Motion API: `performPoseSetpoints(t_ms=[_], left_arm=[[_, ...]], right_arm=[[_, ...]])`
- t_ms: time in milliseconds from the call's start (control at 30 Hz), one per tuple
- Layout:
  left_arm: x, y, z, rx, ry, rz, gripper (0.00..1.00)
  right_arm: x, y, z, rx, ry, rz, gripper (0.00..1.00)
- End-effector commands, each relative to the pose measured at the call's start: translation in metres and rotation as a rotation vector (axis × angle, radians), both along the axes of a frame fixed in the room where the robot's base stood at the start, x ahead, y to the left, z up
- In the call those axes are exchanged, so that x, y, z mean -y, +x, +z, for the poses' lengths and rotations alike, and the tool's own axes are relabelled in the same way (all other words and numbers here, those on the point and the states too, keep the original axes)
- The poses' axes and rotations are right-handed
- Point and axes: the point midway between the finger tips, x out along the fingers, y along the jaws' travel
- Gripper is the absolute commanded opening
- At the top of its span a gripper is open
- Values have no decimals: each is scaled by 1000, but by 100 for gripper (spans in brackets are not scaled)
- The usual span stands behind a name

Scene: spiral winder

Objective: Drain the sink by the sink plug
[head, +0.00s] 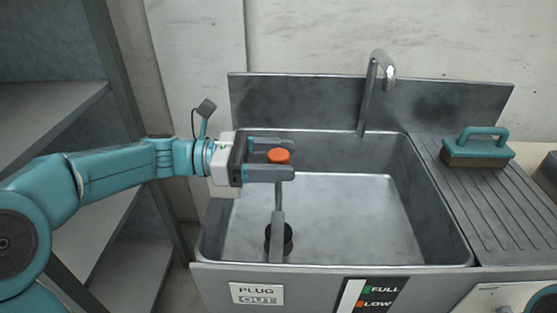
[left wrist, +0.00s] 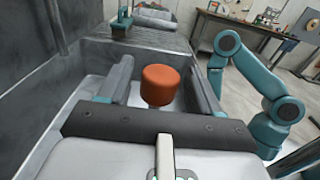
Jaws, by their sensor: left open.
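The sink plug has an orange knob (head: 279,156) on a thin grey stem, with a black stopper (head: 279,238) at the lower left of the metal sink (head: 440,235). My left gripper (head: 291,158) is open over the left part of the sink. Its two fingers lie on either side of the orange knob, with gaps visible in the left wrist view, where the knob (left wrist: 161,84) stands between the fingers. A grey upright bar hides part of the stem and stopper. My right gripper is not in view; a teal arm (left wrist: 255,80) shows in the left wrist view.
A faucet (head: 374,90) rises at the sink's back. A teal-handled brush (head: 478,148) lies on the ribbed drainboard (head: 500,205) at right. The front bears a PLUG OUT sign (head: 257,293) and a FULL/LOW gauge (head: 371,296). Grey shelves (head: 50,120) stand at left.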

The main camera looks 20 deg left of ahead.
Motion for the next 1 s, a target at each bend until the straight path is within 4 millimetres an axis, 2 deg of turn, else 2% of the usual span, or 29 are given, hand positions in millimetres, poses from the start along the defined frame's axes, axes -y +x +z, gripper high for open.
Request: performPoseSetpoints(t_ms=[267,467,500,667,900,1000], left_arm=[[2,1,0,-1,0,1,64],[2,1,0,-1,0,0,2],[2,1,0,-1,0,0,0],[2,1,-8,-3,-1,0,0],[2,0,-44,-4,-1,-1,0],[2,0,-45,-2,2,-1,0]], right_arm=[[0,0,0,0,0,0,43],[0,0,0,0,0,0,43],[0,0,0,0,0,0,43],[0,0,-4,0,0,0,43],[0,0,-17,0,0,0,43],[0,0,-16,0,0,0,43]])
